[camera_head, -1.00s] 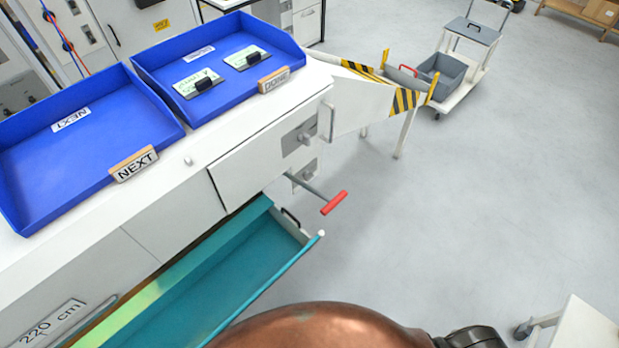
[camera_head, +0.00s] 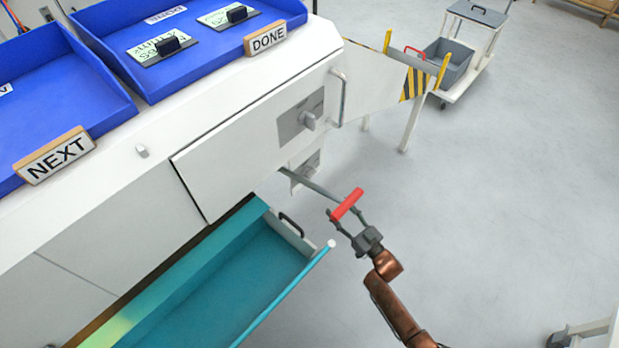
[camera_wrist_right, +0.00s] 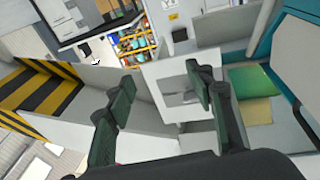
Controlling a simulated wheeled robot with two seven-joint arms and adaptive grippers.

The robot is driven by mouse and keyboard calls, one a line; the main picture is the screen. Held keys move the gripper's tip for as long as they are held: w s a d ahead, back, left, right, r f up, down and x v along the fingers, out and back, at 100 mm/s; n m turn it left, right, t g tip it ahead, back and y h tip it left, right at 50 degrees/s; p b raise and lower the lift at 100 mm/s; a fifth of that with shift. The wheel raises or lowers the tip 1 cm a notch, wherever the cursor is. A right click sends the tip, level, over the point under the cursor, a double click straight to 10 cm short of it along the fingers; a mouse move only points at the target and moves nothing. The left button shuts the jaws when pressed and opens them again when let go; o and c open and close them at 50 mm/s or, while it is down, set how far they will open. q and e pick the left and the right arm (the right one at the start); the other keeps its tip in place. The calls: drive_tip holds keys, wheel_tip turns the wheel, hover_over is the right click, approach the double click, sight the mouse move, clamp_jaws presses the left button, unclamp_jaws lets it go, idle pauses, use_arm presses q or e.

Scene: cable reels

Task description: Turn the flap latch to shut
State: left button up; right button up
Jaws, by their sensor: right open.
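The flap is the white front panel (camera_head: 235,150) of the bench, with a vertical handle (camera_head: 340,98) at its right end. A grey latch knob (camera_head: 308,121) sits on a grey plate on this panel. Below it a grey rod with a red grip (camera_head: 347,204) sticks out from a second plate. My right gripper (camera_head: 346,212) is open, below and right of the latch knob. Its fingertips overlap the red grip in the head view; I cannot tell whether they touch it. The wrist view shows the open fingers (camera_wrist_right: 160,108) with nothing held between them. My left gripper is out of view.
An open teal drawer (camera_head: 225,290) juts out below the bench, left of my right arm. Blue trays (camera_head: 190,45) stand on the bench top. A striped chute (camera_head: 375,75) and a grey trolley (camera_head: 455,75) stand behind.

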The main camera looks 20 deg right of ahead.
sight(313, 176)
drive_tip(key=w+a+r+y+b, duration=0.1)
drive_tip(key=w+a+r, duration=0.1)
drive_tip(key=r, duration=0.2)
drive_tip(key=w+a+r+n+t+y+b, duration=0.1)
drive_tip(key=w+a+r, duration=0.1)
drive_tip(key=w+r, duration=0.1)
drive_tip(key=w+a+r+n+y+b, duration=0.1)
drive_tip(key=w+a+r+y+b, duration=0.1)
drive_tip(key=r, duration=0.3)
drive_tip(key=shift+w+a, duration=0.3)
drive_tip(key=shift+w, duration=0.1)
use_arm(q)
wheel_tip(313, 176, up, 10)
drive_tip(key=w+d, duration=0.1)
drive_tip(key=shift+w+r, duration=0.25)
use_arm(e)
drive_tip(key=shift+w+a+r, duration=0.15)
drive_tip(key=shift+w+r, duration=0.05)
drive_tip(key=shift+w, duration=0.15)
drive_tip(key=c, duration=1.2)
drive_tip(key=shift+o, duration=0.2)
drive_tip(key=shift+n, duration=0.3)
